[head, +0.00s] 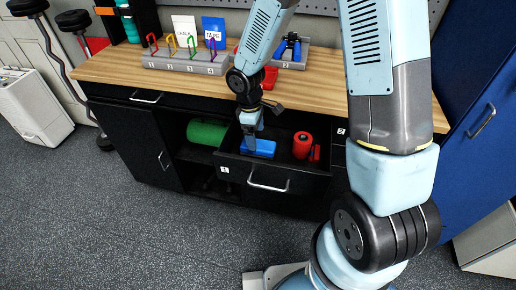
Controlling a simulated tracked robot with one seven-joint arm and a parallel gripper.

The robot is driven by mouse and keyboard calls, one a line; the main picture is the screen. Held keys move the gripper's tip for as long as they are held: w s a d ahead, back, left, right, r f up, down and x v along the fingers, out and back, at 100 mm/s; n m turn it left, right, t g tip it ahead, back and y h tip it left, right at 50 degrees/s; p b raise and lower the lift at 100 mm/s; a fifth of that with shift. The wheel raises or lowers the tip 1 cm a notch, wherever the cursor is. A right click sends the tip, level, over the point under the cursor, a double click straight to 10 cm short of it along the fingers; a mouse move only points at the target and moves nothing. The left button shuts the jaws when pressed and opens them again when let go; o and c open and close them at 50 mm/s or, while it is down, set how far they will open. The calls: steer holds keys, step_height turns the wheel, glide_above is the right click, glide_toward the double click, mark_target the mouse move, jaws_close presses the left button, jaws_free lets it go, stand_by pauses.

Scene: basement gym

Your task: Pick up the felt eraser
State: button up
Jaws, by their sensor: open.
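A blue block (262,149), which looks like the felt eraser, lies in the open drawer (270,189) marked 1, towards its left side. My gripper (251,143) points down into the drawer, with its fingertips at the left part of the block. It is open. The fingers hide part of the block, and I cannot tell whether they touch it or stand around it.
A red cylinder (302,145) and a small red item (315,153) lie to the right in the same drawer. A green roll (206,132) sits on the open shelf at left.

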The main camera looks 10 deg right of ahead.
mark_target(258, 144)
steer(key=shift+s+d+f, duration=0.1)
steer(key=shift+d+f, duration=0.1)
steer(key=shift+f, duration=1.2)
steer(key=shift+s+d+f, duration=0.1)
steer(key=shift+d+f, duration=0.1)
steer(key=shift+f, duration=1.2)
steer(key=c, duration=1.2)
steer(key=shift+o, duration=0.2)
steer(key=shift+r, duration=0.1)
step_height(258, 144, up, 18)
